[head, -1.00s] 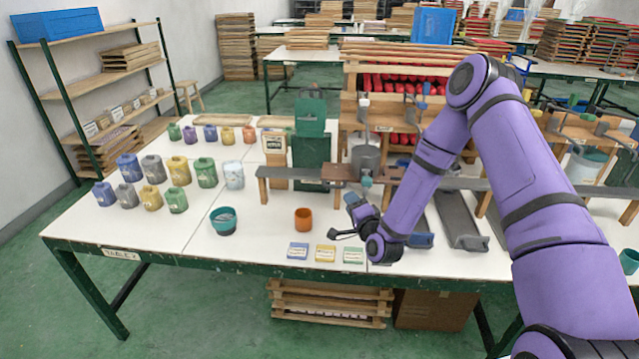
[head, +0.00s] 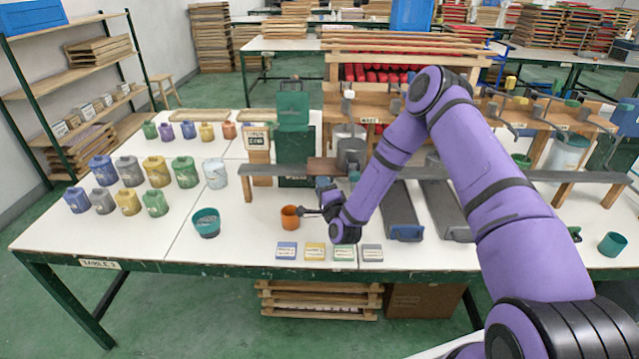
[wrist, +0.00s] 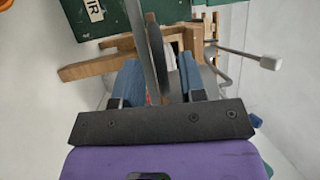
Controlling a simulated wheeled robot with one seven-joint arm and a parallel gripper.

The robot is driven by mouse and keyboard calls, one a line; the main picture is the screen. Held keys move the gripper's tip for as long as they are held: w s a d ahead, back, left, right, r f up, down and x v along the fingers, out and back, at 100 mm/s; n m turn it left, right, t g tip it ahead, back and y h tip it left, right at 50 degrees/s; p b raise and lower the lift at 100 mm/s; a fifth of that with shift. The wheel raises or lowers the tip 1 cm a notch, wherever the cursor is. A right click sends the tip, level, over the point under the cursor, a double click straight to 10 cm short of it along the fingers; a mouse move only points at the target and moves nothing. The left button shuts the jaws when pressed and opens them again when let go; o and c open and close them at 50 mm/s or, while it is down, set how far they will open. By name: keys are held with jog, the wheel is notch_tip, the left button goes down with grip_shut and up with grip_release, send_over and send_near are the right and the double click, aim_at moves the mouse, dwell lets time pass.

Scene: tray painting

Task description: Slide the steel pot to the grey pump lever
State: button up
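The steel pot (head: 351,153), a grey cylinder, stands on the raised grey plank (head: 455,173), right of its brown section. A lever with a pale grey knob (head: 348,94) rises behind the pot. A rod with a pale block (wrist: 270,62) at the right of the wrist view looks like a lever. My gripper (head: 322,188) is in front of the plank, below and left of the pot, apart from it in the head view. In the wrist view its blue fingers (wrist: 158,78) are spread. A grey bar and dark oval show between or beyond them; I cannot tell whether they touch.
An orange cup (head: 290,217) and a teal bowl (head: 206,222) stand left of my gripper. Small labelled cards (head: 315,251) lie at the front edge. A green box (head: 293,110) stands behind the plank, left of the pot. Grey ramps (head: 399,205) lie to the right.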

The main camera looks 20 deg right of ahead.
jog(key=shift+w+a+r, duration=0.1)
jog(key=shift+w+r, duration=0.1)
jog(key=shift+w, duration=0.9)
